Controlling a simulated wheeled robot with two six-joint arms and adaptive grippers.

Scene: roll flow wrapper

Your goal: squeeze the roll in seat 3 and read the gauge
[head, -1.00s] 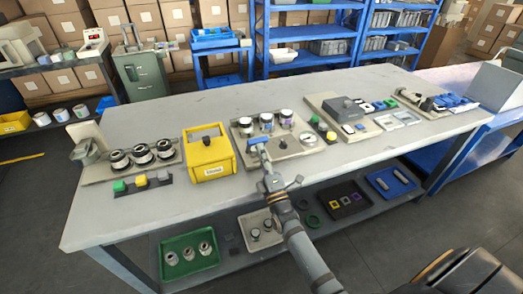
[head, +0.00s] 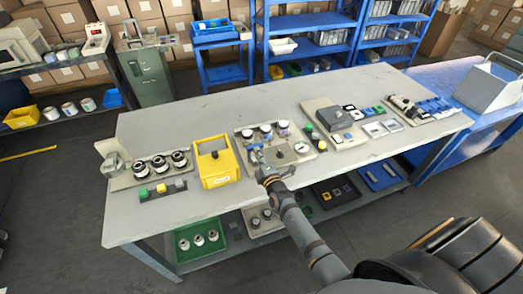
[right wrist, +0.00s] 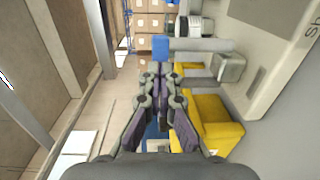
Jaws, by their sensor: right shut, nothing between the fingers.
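A grey board (head: 244,152) in the middle of the bench holds three white-topped rolls in a row: left (head: 247,133), middle (head: 266,131) and right (head: 284,127). I cannot read any seat numbers. A round pale gauge (head: 302,148) is at the board's right side, too small to read. My right gripper (head: 258,158) is over the board's front-left part, in front of the rolls and apart from them. Its fingers also show shut and empty in the right wrist view (right wrist: 160,78), with a blue block (right wrist: 160,45) beyond the tips. My left gripper is not in view.
A yellow box (head: 216,165) stands close left of the board; it also shows in the right wrist view (right wrist: 215,125). Further left are several dark rolls (head: 158,165) on a fixture. Small coloured blocks (head: 312,137) and a dark grey device (head: 334,118) are to the right.

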